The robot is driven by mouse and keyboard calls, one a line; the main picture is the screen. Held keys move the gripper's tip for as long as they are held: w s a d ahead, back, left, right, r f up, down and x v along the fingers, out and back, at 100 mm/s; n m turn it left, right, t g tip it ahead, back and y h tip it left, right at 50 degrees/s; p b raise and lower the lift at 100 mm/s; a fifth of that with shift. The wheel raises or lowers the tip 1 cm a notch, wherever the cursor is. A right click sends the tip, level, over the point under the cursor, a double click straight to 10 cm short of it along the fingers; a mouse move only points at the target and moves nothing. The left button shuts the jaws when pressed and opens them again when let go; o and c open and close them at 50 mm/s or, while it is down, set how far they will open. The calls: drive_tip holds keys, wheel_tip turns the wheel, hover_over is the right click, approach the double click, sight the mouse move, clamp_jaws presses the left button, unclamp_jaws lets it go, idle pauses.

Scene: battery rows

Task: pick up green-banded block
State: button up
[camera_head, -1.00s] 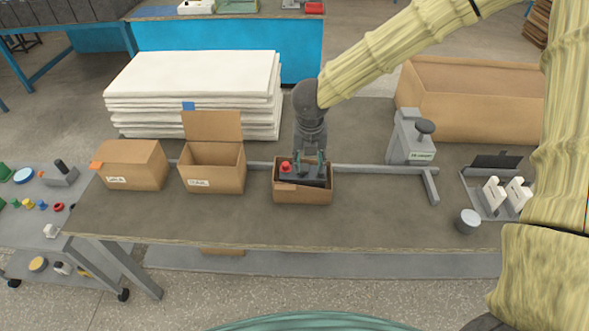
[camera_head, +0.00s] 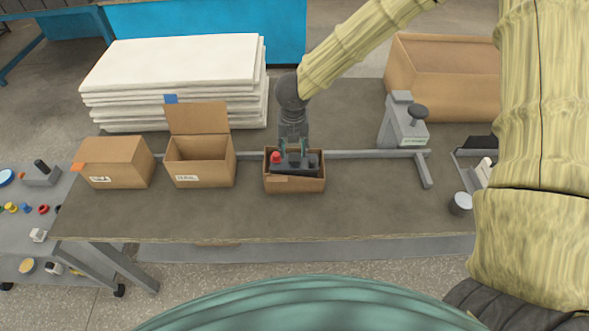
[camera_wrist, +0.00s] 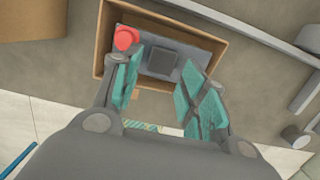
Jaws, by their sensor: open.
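My gripper (camera_head: 293,149) is open, pointing down over an open cardboard box (camera_head: 295,186) on the table. Its teal finger pads show in the wrist view (camera_wrist: 160,66), spread apart with a dark square block (camera_wrist: 161,61) visible between them. That block sits on a grey piece inside the box, beside a red knob (camera_wrist: 126,37), which also shows in the head view (camera_head: 275,157). I cannot make out a green band on the block. A small green-and-white striped strip (camera_wrist: 171,130) shows low between the fingers, partly hidden by my gripper.
A closed carton (camera_head: 116,166) and an open-lidded carton (camera_head: 200,172) stand left of the box. White stacked sheets (camera_head: 172,80) lie behind. A grey stand (camera_head: 402,124), a small cylinder (camera_head: 460,203) and a large carton (camera_head: 445,85) are to the right. The table front is clear.

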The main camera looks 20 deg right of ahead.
sight(294, 157)
drive_tip(key=shift+w+d+f+p, duration=0.2)
drive_tip(key=shift+f+p, duration=0.3)
drive_tip(key=shift+f, duration=0.8)
drive_tip(key=shift+w+d+f+p, duration=0.15)
drive_tip(key=shift+f+p, duration=0.35)
drive_tip(key=shift+f, duration=0.75)
drive_tip(key=shift+a, duration=0.1)
clamp_jaws()
drive_tip(key=shift+r, duration=0.15)
